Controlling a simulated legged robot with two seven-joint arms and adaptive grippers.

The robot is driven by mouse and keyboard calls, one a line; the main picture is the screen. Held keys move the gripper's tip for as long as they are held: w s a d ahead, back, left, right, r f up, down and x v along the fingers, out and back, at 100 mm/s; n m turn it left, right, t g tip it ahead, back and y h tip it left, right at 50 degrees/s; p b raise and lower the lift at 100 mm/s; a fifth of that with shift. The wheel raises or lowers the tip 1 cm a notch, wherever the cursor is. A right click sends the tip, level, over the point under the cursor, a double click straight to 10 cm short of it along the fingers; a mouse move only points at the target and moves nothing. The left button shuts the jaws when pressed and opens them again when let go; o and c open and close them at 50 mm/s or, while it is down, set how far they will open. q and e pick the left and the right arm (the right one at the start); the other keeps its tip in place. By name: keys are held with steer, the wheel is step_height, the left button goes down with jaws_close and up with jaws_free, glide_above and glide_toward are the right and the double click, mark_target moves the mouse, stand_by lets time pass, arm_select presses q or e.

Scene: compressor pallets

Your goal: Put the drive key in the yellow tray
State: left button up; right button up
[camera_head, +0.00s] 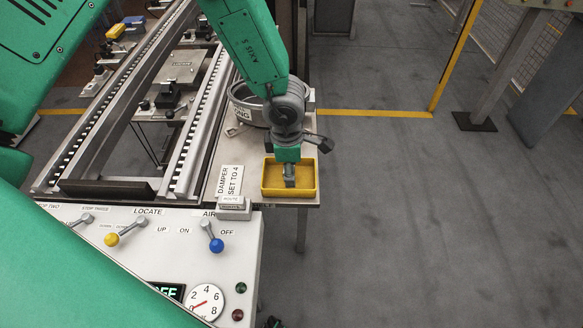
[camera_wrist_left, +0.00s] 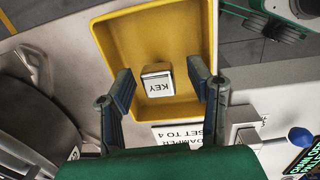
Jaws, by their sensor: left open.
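The yellow tray (camera_head: 313,179) sits at the front right end of the pale bench; it also fills the top middle of the left wrist view (camera_wrist_left: 108,40). The drive key, a small pale block marked KEY (camera_wrist_left: 158,87), is inside the tray. My left gripper (camera_head: 290,178) points down into the tray. In the left wrist view its two fingers (camera_wrist_left: 161,76) are apart, one on each side of the key, with visible gaps to it. In the head view the gripper hides the key. My right gripper is not identifiable in these views.
A sign reading DAMPER SET TO 4 (camera_head: 229,181) and a small labelled block (camera_head: 234,208) are left of the tray. A round, banded part (camera_head: 245,103) stands behind it. The control panel with levers and a gauge (camera_head: 205,301) is in front. Open floor lies to the right.

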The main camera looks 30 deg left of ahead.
arm_select(q)
step_height(320, 180, up, 12)
steer(key=p, duration=0.1)
steer(key=shift+s+a+p, duration=0.2)
steer(key=shift+s+p, duration=0.15)
steer(key=shift+s, duration=0.1)
stand_by(0.3)
